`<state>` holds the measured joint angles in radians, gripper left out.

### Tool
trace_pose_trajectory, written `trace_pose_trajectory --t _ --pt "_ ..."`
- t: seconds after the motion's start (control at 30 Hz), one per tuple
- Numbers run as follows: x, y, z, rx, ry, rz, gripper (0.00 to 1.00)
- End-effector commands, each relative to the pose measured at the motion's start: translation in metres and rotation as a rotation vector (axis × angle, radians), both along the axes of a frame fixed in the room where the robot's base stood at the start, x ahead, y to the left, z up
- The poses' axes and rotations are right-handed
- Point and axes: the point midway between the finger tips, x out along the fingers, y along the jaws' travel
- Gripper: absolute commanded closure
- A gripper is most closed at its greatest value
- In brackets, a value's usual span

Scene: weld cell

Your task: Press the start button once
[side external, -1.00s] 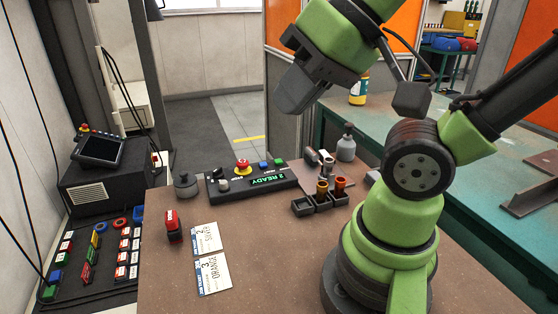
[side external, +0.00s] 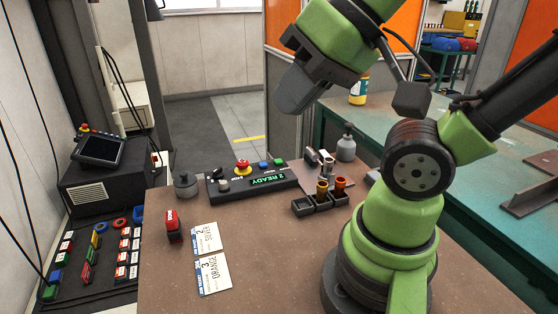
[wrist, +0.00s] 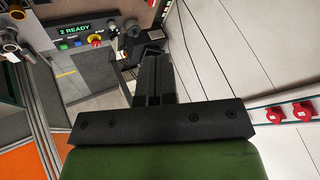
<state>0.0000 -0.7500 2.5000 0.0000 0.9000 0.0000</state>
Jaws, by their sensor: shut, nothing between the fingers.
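A black control box (side external: 218,187) lies at the back of the brown bench, with a lit green display (side external: 268,179) reading READY. On it are a green button (side external: 279,162), a blue button (side external: 264,164) and a red mushroom button on a yellow base (side external: 243,168). The button labels are too small to read surely. The display (wrist: 75,30) and the red mushroom button (wrist: 95,40) also show in the wrist view, at upper left. My gripper (side external: 286,106) is shut and empty, held high above the box and apart from it; its fingers (wrist: 153,80) point away in the wrist view.
A dark round pot (side external: 186,184) stands left. The bench's front middle is clear.

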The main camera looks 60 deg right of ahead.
Motion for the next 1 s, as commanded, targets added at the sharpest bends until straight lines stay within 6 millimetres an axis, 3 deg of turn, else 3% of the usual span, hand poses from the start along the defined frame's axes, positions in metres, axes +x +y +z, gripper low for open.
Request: trace_pose_trajectory --t 0.37,0.53,0.77,1.0 --pt "0.0 0.0 0.0 0.001 0.001 -0.001 1.0" --pt "0.012 -0.001 0.001 0.057 0.034 -0.055 1.0" --pt "0.065 -0.016 -0.001 0.284 0.123 -0.283 1.0" --pt "0.128 -0.066 -0.019 0.563 0.163 -0.604 1.0"
